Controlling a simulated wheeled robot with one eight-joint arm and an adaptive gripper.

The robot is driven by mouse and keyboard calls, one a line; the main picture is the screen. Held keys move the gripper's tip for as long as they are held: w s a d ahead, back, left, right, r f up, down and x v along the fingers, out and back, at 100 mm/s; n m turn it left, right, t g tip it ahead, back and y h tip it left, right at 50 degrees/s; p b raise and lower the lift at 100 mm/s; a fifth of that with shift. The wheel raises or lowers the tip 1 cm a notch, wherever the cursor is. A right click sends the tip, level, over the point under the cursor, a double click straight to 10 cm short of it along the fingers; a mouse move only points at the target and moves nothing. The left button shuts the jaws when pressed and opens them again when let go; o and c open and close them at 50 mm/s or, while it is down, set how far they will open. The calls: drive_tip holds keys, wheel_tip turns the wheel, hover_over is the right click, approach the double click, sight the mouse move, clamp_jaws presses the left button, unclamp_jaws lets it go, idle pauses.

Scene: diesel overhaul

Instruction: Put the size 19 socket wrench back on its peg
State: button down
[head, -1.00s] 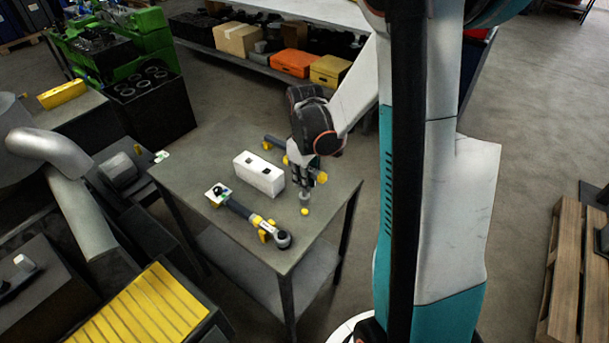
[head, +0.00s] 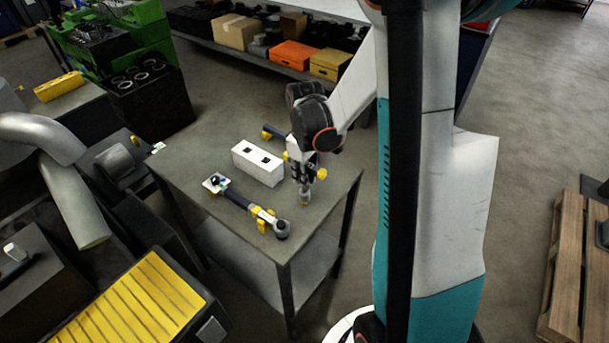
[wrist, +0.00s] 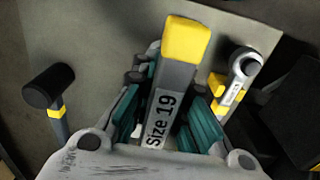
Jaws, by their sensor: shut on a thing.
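The size 19 socket wrench (wrist: 165,105) is between the teal fingers of my gripper (wrist: 166,122) in the wrist view, its "Size 19" label showing and a yellow block at its far end. In the head view my gripper (head: 304,172) points down over the front right part of the table. The wrench's grey lower end (head: 305,197) shows below the fingers, close to the tabletop. No yellow peg shows clearly under it; that spot is covered by the wrench end, so I cannot tell whether it is around the peg or only above it.
A dark-headed tool (wrist: 48,88) lies left in the wrist view. The table's right edge is near.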

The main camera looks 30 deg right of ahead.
drive_tip(key=shift+f, duration=0.2)
drive_tip(key=shift+f+b, duration=1)
drive_tip(key=shift+b, duration=0.1)
drive_tip(key=c, duration=0.9)
unclamp_jaws()
drive_tip(key=shift+c, duration=0.2)
drive_tip(key=shift+r, duration=0.1)
drive_tip(key=shift+r+p, duration=3.1)
drive_tip(key=shift+r, duration=1.45)
drive_tip(key=shift+a, duration=0.1)
